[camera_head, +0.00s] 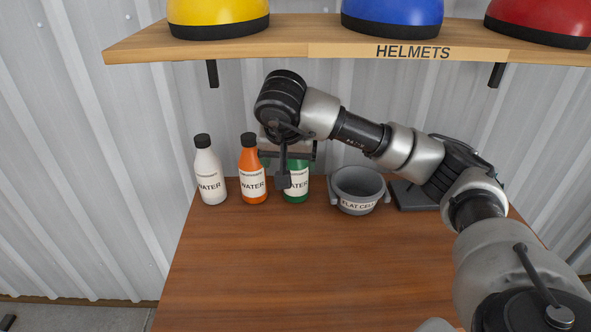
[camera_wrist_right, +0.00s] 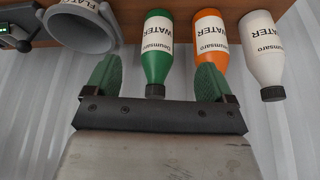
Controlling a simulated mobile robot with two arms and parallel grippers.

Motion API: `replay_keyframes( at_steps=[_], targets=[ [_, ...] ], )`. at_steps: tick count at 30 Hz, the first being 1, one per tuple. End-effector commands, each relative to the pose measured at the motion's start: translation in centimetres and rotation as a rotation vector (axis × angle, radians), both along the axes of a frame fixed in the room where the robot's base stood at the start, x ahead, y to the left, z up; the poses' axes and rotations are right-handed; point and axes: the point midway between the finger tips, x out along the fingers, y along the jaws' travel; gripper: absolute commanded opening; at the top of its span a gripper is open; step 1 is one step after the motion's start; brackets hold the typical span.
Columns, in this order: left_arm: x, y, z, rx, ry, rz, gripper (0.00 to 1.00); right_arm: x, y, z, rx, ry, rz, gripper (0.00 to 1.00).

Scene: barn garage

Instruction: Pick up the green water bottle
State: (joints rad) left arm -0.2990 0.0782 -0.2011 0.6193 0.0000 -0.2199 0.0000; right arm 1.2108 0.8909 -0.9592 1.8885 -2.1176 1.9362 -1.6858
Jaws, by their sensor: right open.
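The green water bottle (camera_head: 297,184) stands upright on the wooden table near the wall, with its upper part hidden behind my right gripper (camera_head: 288,160). The right wrist view shows the scene upside down. There the green bottle (camera_wrist_right: 158,50) with its black cap appears between the two spread green finger pads of my right gripper (camera_wrist_right: 157,72). The gripper is open, with a gap visible on both sides of the bottle. How deep the bottle sits between the fingers is hard to tell. My left gripper is not in view.
An orange bottle (camera_head: 253,175) stands close left of the green one, and a white bottle (camera_head: 208,175) farther left. A grey container (camera_head: 358,187) stands to the right, beside a dark flat device (camera_head: 412,196). A helmet shelf (camera_head: 300,46) hangs above. The table front (camera_head: 320,265) is clear.

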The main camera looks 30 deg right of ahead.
Motion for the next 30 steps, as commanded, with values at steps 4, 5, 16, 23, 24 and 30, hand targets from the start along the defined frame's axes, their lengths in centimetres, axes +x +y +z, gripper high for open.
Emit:
replay_keyframes(
  at_steps=[4, 5, 16, 23, 24, 30],
  targets=[
    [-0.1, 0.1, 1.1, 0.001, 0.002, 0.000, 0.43, 2.4, -2.1, 0.3, 0.004, 0.002, -0.007, 0.84],
    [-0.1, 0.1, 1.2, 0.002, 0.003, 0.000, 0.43, 2.9, -2.5, 0.3, 0.005, 0.001, -0.006, 0.84],
    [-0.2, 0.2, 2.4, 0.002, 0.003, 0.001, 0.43, 7.2, -6.1, 0.0, 0.005, 0.001, -0.001, 0.84],
    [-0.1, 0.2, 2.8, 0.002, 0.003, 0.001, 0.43, 8.2, -7.0, -1.0, 0.007, 0.005, 0.000, 0.84],
    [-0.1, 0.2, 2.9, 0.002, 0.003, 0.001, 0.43, 8.4, -7.1, -1.7, 0.007, 0.004, -0.001, 0.84],
    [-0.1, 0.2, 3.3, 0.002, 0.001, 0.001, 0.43, 9.2, -7.8, -4.2, 0.006, 0.001, 0.001, 0.84]
  ],
)
